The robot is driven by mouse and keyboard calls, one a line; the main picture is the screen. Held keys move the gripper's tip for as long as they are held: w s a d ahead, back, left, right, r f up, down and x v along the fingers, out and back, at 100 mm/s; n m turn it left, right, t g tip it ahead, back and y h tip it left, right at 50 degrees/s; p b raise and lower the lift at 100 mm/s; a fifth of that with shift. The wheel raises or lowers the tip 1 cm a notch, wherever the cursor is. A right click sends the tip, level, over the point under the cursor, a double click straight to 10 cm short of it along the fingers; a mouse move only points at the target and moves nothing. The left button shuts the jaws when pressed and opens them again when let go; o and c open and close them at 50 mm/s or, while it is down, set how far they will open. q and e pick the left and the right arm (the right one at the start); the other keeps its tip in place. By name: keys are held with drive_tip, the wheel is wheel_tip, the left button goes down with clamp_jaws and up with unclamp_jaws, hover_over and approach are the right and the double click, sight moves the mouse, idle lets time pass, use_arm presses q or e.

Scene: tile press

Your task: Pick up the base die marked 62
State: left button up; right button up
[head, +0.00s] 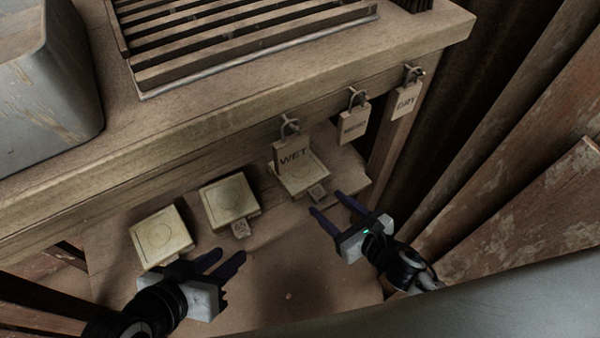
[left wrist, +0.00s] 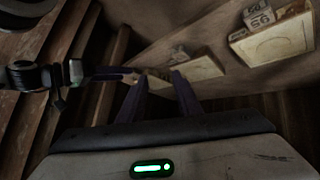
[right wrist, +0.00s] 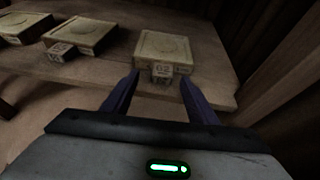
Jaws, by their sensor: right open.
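The base die whose tag appears to read 62 (right wrist: 165,48) is a pale square block with a round ring on top. It lies on the low shelf, rightmost of three dies in the head view (head: 303,183), partly behind the WET plate. Its small tag block (right wrist: 160,70) juts toward my right gripper (head: 325,202). That gripper is open and empty, its fingertips on either side of the tag in the right wrist view, apparently short of it. My left gripper (head: 231,252) is open and empty, in front of the left and middle dies.
The middle die (head: 229,196) has a tag I read as 65; the left die (head: 160,232) is partly behind my left gripper. Plates marked WET (head: 292,157) and DRY (head: 405,101), with another between, hang from the bench edge (head: 240,145). Wooden boards (head: 500,150) stand right.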

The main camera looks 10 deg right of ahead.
sight(317, 191)
drive_tip(key=x, duration=0.1)
drive_tip(key=b+x, duration=0.1)
drive_tip(key=x, duration=0.2)
drive_tip(key=shift+w+d+b, duration=0.1)
drive_tip(key=shift+d+b, duration=0.15)
drive_tip(key=shift+b, duration=0.05)
drive_tip(key=shift+w+a+f, duration=0.15)
drive_tip(key=shift+w+a, duration=0.1)
drive_tip(key=shift+w, duration=0.2)
clamp_jaws()
use_arm(q)
drive_tip(key=shift+w+d+r+t+h, duration=0.2)
drive_tip(key=shift+d+r+t+h, duration=0.15)
drive_tip(key=shift+d+r, duration=0.35)
